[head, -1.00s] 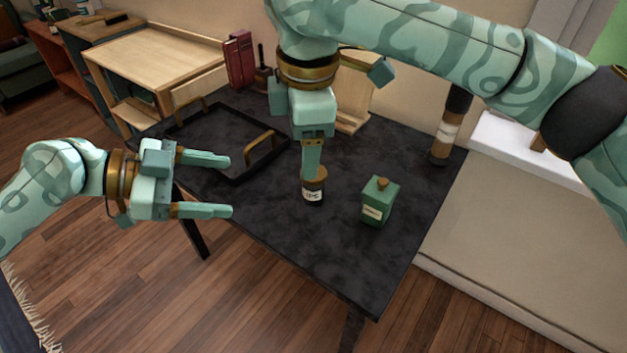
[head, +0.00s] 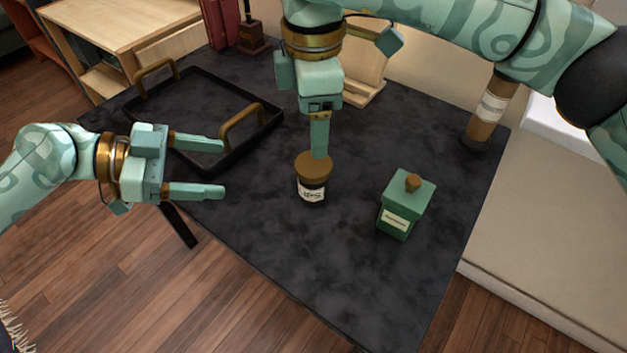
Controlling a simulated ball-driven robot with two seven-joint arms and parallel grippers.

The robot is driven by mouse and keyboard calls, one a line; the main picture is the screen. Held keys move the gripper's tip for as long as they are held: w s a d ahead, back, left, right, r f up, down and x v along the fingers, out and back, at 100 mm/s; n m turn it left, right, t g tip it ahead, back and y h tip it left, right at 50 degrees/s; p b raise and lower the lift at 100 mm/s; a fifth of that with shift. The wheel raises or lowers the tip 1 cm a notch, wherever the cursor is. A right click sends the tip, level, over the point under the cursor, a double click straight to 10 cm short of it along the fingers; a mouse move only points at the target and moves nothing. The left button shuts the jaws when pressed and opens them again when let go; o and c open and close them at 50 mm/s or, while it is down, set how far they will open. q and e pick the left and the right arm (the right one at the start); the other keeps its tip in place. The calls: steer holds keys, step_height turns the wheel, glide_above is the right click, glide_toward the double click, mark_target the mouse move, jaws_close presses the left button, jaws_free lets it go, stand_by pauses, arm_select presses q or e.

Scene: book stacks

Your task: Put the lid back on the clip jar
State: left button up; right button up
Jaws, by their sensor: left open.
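A small dark jar (head: 311,192) with a white label stands upright on the black table. A round brown lid (head: 313,171) is at its mouth and looks level; I cannot tell whether it is fully seated. My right gripper (head: 320,154) points straight down over the lid, its fingertip at or just above the lid's top. It is seen edge-on, so one finger hides the other and its opening does not show. My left gripper (head: 222,169) is open and empty, left of the jar near the table's left edge, its two fingers pointing right.
A green box-shaped canister (head: 407,206) with a brown knob stands right of the jar. A black tray (head: 190,84) with brass handles lies behind left. A wooden stand (head: 365,86), a brown cylinder (head: 484,112) and a red book (head: 221,22) are farther back. The table front is clear.

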mark_target(305, 176)
steer(key=shift+w+f, duration=0.1)
steer(key=shift+w, duration=0.05)
arm_select(q)
steer(key=x, duration=1.6)
steer(key=shift+d+f, duration=0.2)
steer(key=shift+c, duration=0.3)
